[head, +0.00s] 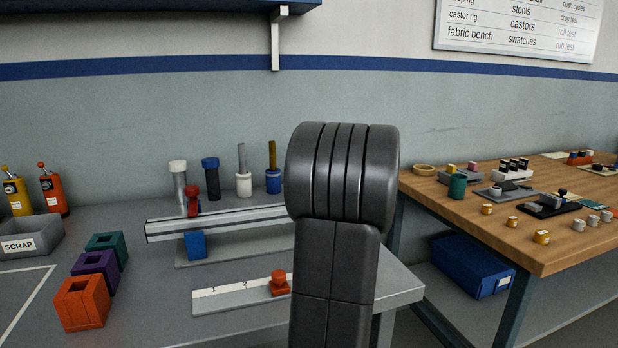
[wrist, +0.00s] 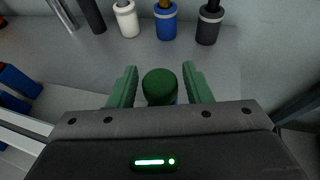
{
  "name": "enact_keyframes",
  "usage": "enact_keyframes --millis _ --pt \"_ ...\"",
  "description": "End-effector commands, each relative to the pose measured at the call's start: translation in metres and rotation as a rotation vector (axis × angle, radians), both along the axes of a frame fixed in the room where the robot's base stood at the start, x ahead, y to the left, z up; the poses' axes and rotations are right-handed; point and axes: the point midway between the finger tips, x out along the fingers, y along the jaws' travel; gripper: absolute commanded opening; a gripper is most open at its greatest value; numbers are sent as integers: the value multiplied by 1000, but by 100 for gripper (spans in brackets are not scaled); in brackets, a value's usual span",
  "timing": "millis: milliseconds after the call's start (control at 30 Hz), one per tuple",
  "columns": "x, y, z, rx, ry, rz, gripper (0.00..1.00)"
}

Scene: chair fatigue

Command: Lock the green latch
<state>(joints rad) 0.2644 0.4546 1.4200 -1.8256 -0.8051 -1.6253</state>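The green latch (wrist: 160,86) shows in the wrist view as a round dark green knob seen from above, with a sliver of blue below its right side. My gripper (wrist: 160,68) has its two green fingers on either side of the knob. A narrow gap shows on each side, so the fingers look open and not closed on it. The wrist view does not show clearly how far above or around the knob the fingertips are. In the head view my dark arm stands in front, and neither the green latch nor my gripper is visible.
A pale rail (head: 220,222) with a red knob (head: 193,201) and blue block (head: 195,245) lies on the grey bench. Several upright cylinders stand behind it. A wooden table (head: 480,218) stands at right.

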Motion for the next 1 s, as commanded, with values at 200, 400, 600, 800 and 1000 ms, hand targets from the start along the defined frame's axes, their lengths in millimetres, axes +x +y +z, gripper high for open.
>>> enact_keyframes --millis 200,400,600,800,1000 --pt "0 0 -1 0 1 0 53" --pt "-5 -3 2 -1 2 -1 53" --pt "-30 -22 17 -1 1 -3 53" --pt "-67 -46 35 0 0 -4 53" --pt "-94 -64 48 -2 0 -3 53"
